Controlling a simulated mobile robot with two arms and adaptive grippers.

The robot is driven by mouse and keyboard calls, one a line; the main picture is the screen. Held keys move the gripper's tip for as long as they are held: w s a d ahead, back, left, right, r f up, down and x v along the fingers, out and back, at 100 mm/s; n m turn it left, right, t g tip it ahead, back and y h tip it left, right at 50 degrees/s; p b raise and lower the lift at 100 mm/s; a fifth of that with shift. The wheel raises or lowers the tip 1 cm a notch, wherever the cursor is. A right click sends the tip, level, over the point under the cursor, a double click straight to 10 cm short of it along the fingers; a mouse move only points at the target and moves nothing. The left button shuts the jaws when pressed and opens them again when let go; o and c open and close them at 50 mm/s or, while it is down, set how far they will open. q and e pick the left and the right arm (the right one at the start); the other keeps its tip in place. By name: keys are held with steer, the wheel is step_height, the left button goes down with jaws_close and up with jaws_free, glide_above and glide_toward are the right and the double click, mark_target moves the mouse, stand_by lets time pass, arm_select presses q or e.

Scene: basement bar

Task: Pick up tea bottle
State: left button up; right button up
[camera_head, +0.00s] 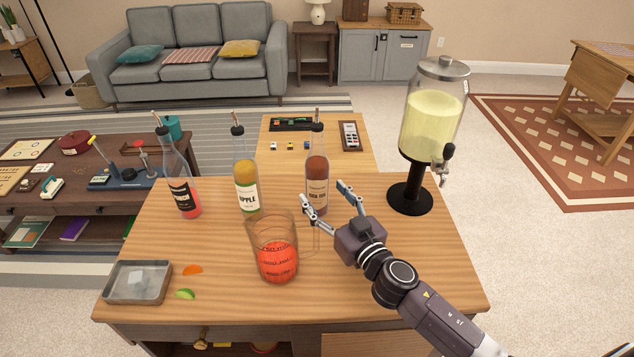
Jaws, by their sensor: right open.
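The bottle that looks like the tea bottle (317,168) stands upright on the wooden bar top, with brownish-red liquid, a pale label hard to read and a pour spout. My right gripper (324,194) is open and empty. Its fingers point at the lower part of this bottle from the front right. One fingertip overlaps the bottle's lower left in the picture and the other is at its right. I cannot tell whether they touch it. My left gripper is not in view.
An apple bottle (246,187) and a red-liquid bottle (184,190) stand to the left. A measuring jug (277,262) of red liquid is close to my right gripper. A drink dispenser (430,125) stands at right. A metal tray (138,284) and citrus slices lie front left.

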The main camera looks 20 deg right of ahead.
mark_target(323, 189)
steer(key=w+p, duration=0.1)
steer(key=w, duration=0.3)
steer(key=shift+w, duration=0.2)
steer(key=shift+w+a+f, duration=0.1)
steer(key=shift+w+f, duration=0.05)
steer(key=shift+w, duration=0.45)
steer(key=shift+c, duration=0.4)
jaws_close()
